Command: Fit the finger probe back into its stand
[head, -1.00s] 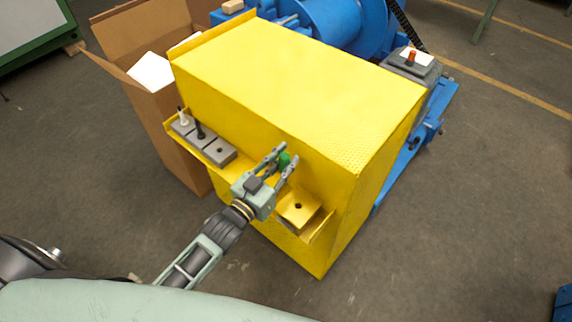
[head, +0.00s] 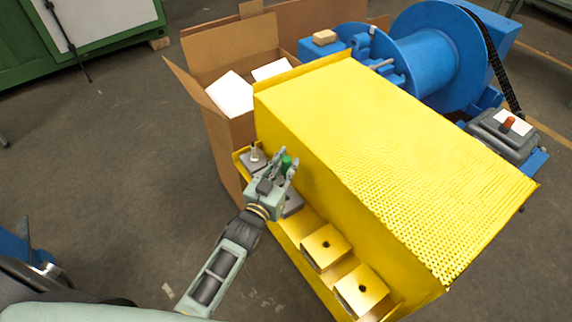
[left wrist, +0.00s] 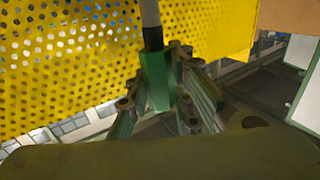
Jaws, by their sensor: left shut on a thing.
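My left gripper (head: 286,160) is shut on a green-handled piece (head: 287,168), which looks like the finger probe. In the left wrist view the green handle (left wrist: 157,82) sits between my fingers, with a black collar and a grey rod beyond it. A grey block (head: 252,163) with a pale-tipped piece standing in it is on the yellow ledge, left of my gripper. Another grey block (head: 294,205) is partly hidden by my gripper. I cannot tell which block is the probe's stand, or whether the probe touches one. My right gripper is not in view.
Two yellow blocks with dark holes, one nearer (head: 362,290) and one farther (head: 327,247), stand on the same ledge. The tall yellow perforated guard (head: 380,160) rises right behind it. An open cardboard box (head: 225,130) stands at the left. The floor in front is clear.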

